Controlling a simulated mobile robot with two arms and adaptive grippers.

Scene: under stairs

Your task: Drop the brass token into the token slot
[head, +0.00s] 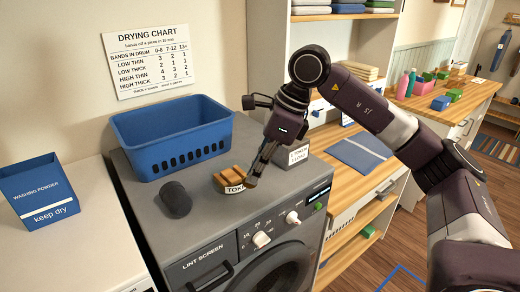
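My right gripper (254,179) reaches down over the top of the grey machine, with its fingertips at the right side of a small orange-brown wooden holder (228,175). The holder has a white label starting "TOKE"; the fingers cover the rest. I cannot make out a brass token; it may be hidden by the fingers or in the holder. I cannot tell whether the fingers are open or shut. A grey box with a printed label (298,156) stands just behind and right of the gripper, partly hidden by it. No slot opening shows clearly. My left gripper is not in view.
A blue basket (172,140) and a dark cylinder (175,199) stand on the machine (200,232). A blue washing powder box (40,190) stands on the white machine at left. A wooden counter (335,140) with a blue mat (358,152) is at right.

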